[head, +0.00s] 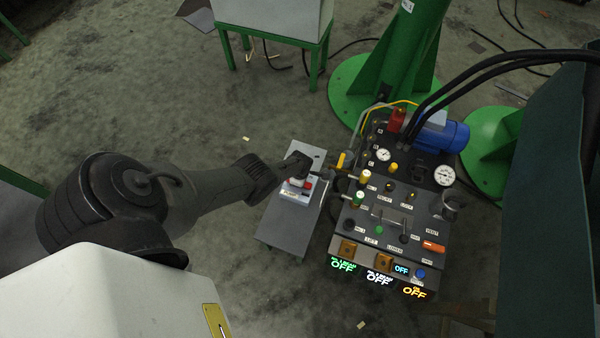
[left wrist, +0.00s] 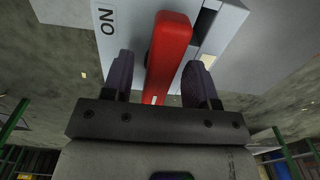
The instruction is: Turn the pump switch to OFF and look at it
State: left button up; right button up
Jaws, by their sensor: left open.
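The pump switch is a light grey box (head: 294,196) on a small grey stand in the head view, with a little red showing at its top. In the left wrist view its red handle (left wrist: 168,55) stands large in the middle, and the box face (left wrist: 232,30) lies behind it. A black "ON" label shows to the left of the handle; the OFF label is not readable. My left gripper (left wrist: 165,78) is open, with one dark finger on each side of the red handle. Whether the fingers touch it I cannot tell. My right gripper is not in view.
A grey control panel (head: 395,215) with gauges, knobs and a blue motor (head: 445,135) stands right of the switch stand (head: 285,225). Its lit displays (head: 343,266) read OFF. Black hoses and green posts (head: 410,50) stand behind. Open concrete floor lies to the upper left.

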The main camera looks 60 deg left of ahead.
pick_arm(q)
notch_tip(320, 180, up, 14)
jog(key=p, duration=1.3)
jog(key=shift+f, duration=0.1)
